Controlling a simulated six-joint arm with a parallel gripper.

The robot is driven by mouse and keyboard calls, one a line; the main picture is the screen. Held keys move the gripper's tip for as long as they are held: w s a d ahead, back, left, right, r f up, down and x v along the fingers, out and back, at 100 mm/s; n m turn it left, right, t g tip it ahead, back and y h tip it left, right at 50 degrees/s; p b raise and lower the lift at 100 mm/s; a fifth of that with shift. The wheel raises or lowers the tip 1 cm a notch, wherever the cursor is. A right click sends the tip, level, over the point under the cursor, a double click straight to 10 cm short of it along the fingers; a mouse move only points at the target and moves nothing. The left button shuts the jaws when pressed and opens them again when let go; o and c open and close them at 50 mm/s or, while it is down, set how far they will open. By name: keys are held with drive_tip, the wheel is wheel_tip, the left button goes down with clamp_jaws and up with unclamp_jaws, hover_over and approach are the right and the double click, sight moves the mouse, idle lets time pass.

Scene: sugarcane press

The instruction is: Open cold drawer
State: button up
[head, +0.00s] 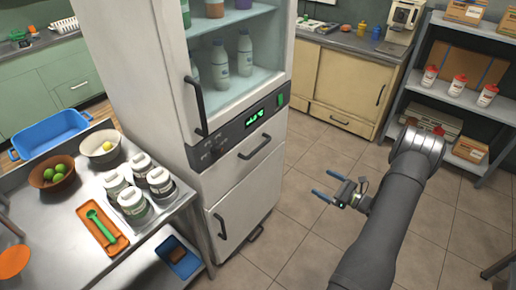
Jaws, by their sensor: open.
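A tall white refrigerator (185,95) stands left of centre in the head view. Below its display panel (240,125) is a front with a dark horizontal handle (255,147); this looks like the cold drawer (235,165), and it is shut. A lower door (245,200) has a dark upright handle (220,228). My gripper (327,185) is to the right of the refrigerator, in free space. Its two blue fingers are apart, point left toward the refrigerator and hold nothing.
A steel table (165,215) with jars, bowls and trays adjoins the refrigerator on the left. A shelf rack (465,105) stands at the right and a cream cabinet (345,85) behind. The tiled floor (300,235) between gripper and refrigerator is clear.

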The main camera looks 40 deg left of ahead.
drive_tip(key=shift+d, duration=0.45)
